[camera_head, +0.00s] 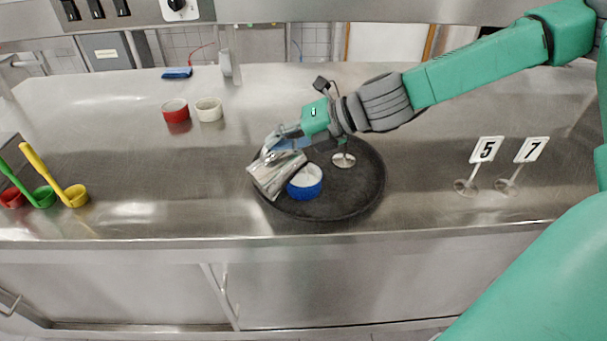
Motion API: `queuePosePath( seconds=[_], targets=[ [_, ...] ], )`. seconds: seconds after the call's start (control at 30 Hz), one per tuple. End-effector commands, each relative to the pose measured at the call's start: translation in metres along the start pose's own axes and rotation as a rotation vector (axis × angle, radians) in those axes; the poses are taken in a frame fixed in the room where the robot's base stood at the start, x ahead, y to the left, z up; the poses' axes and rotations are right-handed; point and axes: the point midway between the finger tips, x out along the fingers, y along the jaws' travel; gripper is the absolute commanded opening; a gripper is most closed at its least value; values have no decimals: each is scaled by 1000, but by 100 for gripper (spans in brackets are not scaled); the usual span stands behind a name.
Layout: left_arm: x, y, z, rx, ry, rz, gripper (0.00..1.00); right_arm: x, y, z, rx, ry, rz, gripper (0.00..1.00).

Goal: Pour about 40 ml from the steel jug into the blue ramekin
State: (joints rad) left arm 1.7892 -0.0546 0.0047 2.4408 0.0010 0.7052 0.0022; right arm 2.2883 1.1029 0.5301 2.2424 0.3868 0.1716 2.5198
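The steel jug (273,177) is tilted above the left part of a dark round tray (350,197). The blue ramekin (306,186) stands on the tray just to the right of the jug, with something white inside. My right gripper (283,143) reaches in from the right and is shut on the jug near its upper end. The jug overlaps the ramekin's left edge in this view; I cannot tell whether they touch. No stream of liquid can be made out. My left gripper is not in view.
A small stand (343,159) is on the tray behind the ramekin. A red ramekin (176,111) and a white ramekin (209,109) stand at the back left. Coloured ladles (75,194) lie at the left. Number signs 5 (486,150) and 7 (531,150) stand at the right.

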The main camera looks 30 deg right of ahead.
Motion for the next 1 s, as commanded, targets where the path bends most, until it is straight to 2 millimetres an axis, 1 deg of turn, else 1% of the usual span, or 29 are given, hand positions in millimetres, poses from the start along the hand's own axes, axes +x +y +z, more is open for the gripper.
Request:
queuePosePath(
  seconds=[1.0],
  targets=[
    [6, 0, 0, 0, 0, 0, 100, -2, -3, 3, 27, 6, 48, 0]
  ],
)
